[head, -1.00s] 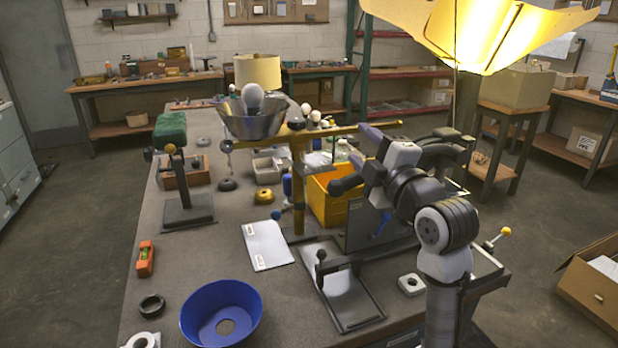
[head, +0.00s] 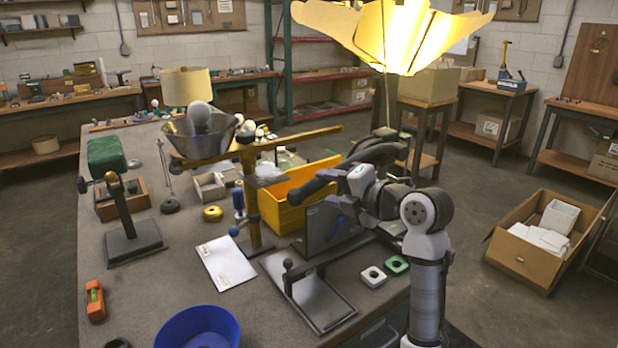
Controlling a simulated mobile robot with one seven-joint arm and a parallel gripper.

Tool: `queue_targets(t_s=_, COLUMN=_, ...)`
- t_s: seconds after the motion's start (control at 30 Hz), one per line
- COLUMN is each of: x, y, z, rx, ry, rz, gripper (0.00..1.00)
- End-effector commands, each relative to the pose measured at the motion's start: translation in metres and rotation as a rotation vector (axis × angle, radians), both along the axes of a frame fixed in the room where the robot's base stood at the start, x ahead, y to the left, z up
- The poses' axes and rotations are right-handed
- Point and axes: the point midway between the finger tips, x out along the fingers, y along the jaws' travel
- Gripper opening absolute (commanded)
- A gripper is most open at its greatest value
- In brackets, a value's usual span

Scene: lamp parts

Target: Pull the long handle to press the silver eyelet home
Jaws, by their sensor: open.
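A brass-coloured stand (head: 250,192) rises from the bench, with a long bar (head: 300,138) across its top reaching right. A blue grip with a ball knob (head: 234,231) is beside its post. A dark upright lever with a ball top (head: 288,265) stands at a flat metal plate (head: 318,300) nearer me. I cannot tell for certain which of these is the long handle. The silver eyelet cannot be made out. My gripper (head: 318,192) is open, in front of the yellow bin and right of the brass stand; its fingertips are partly lost against dark parts.
A yellow bin (head: 283,208) and dark panel (head: 325,230) crowd the space around my gripper. A metal bowl with a bulb (head: 199,138) sits left of the brass stand. A white sheet (head: 226,264) and blue bowl (head: 197,328) lie nearer. The lit lampshade (head: 400,35) hangs above.

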Motion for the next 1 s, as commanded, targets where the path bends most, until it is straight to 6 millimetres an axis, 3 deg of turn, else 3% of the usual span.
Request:
queue_targets(t_s=0.3, x=0.041, y=0.037, z=-0.011, rx=0.001, ry=0.002, rz=-0.001, gripper=0.48)
queue_targets(t_s=0.77, x=0.051, y=0.046, z=-0.016, rx=0.0, ry=-0.001, rz=-0.002, gripper=0.48)
queue_targets(t_s=1.0, x=0.051, y=0.045, z=-0.016, rx=0.0, ry=-0.001, rz=-0.002, gripper=0.18)
